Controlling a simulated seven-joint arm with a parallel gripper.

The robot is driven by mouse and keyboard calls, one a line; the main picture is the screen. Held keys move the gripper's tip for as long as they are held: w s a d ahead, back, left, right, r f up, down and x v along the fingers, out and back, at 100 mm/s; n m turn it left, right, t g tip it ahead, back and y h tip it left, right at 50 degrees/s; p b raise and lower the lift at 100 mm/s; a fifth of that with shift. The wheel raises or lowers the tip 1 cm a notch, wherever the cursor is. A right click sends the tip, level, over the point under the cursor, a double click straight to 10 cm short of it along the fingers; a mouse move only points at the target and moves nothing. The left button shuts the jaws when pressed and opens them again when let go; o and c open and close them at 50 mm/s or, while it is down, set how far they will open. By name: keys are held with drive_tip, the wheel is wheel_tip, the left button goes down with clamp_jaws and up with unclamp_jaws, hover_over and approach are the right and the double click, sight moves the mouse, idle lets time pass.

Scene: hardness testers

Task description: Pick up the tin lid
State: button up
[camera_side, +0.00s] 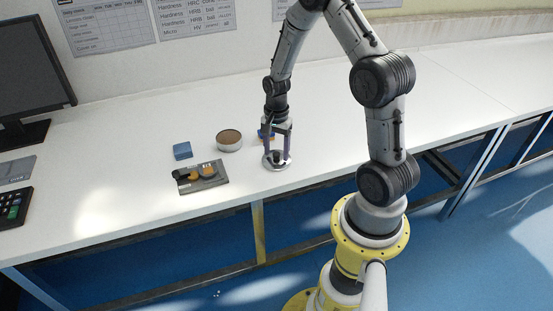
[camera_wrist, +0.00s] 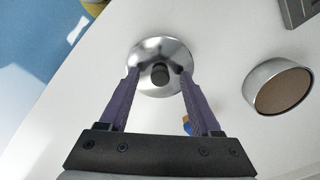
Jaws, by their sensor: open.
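The tin lid (camera_side: 267,163) is a shiny silver disc with a dark knob in its middle, lying on the white table near the front edge. It also shows at the top centre of the wrist view (camera_wrist: 158,47), with its knob (camera_wrist: 160,74) facing up at me. My gripper (camera_side: 277,154) points down over the lid. In the wrist view its two purple fingers (camera_wrist: 160,76) are apart, one on each side of the knob, with gaps between. I cannot tell whether the fingertips touch the lid's surface.
A round silver tin with a brown top (camera_side: 229,141) stands left of the lid. A blue block (camera_side: 182,150) and a grey plate with orange and black parts (camera_side: 203,178) lie further left. A blue and orange object (camera_side: 264,134) is partly hidden behind my gripper. The table's right is clear.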

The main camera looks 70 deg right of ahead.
clamp_jaws()
drive_tip(key=shift+r, duration=0.1)
idle(0.3)
